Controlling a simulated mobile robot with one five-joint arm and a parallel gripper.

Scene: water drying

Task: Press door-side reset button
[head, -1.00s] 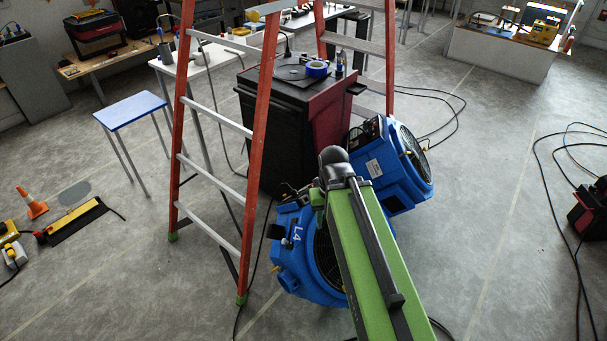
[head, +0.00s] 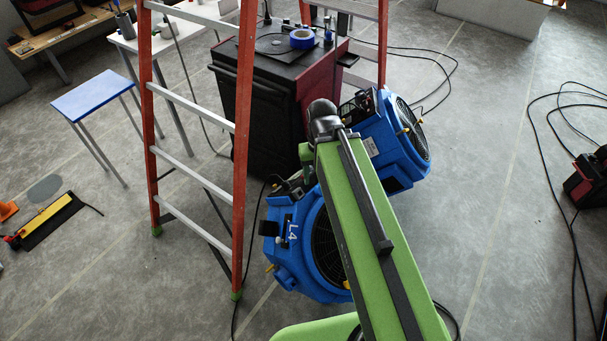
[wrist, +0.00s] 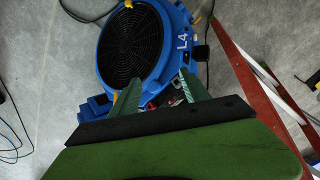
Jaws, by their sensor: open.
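Two blue air movers stand on the floor. The nearer one, marked L4 (head: 290,262), is partly behind my arm, and the other (head: 404,150) stands behind it to the right. In the wrist view the L4 air mover (wrist: 98,80) lies ahead with its round black grille facing up in the picture. My gripper (wrist: 160,88) is open and empty. Its two green fingers point at the edge of the L4 air mover. Small red parts show between and beside them, but I cannot tell whether one is the reset button. I cannot tell whether the fingers touch anything.
An orange ladder (head: 243,130) stands left of the air movers, close to my gripper in the wrist view (wrist: 246,88). A black and red cabinet (head: 262,110) stands behind. A blue stool (head: 93,94) is left. Cables lie on the floor.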

